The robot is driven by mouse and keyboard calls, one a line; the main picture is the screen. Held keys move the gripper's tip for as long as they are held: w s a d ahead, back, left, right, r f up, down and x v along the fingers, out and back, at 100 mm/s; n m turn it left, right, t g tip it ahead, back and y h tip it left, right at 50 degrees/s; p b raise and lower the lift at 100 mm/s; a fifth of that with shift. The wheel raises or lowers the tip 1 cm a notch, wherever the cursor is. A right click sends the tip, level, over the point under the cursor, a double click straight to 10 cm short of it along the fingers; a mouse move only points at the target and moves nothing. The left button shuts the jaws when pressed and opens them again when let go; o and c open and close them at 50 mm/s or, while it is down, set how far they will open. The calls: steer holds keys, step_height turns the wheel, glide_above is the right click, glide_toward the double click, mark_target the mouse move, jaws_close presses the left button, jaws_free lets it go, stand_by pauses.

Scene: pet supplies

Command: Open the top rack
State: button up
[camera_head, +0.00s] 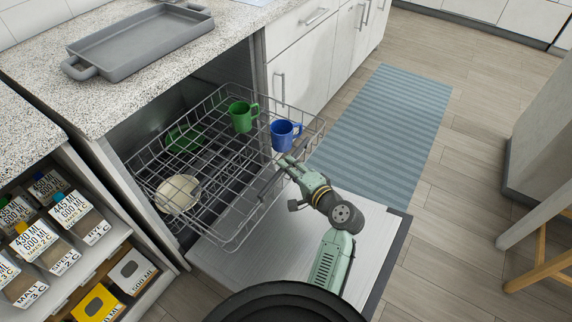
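The top rack (160,163) is a grey wire basket in the dishwasher under the counter. Its front part stands out past the opening, above the lowered dishwasher door (340,215). The back part is inside the dark cavity. My gripper (277,175) is at the rack's front edge, near the middle of that side. The fingers overlap the front wires; I cannot tell whether they grip them or only touch. A green mug (241,117) and a blue mug (281,136) stand toward the rack's right end.
A cream bowl (178,194) and a green dish (184,138) show through the wires. A grey tray (140,42) lies on the speckled counter. Shelves with labelled packs (72,209) stand at the left. The floor with the blue striped mat (385,120) is clear at the right.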

steer(key=v, duration=0.9)
steer(key=shift+s+d, duration=0.25)
steer(key=shift+s, duration=0.05)
steer(key=shift+r, duration=0.1)
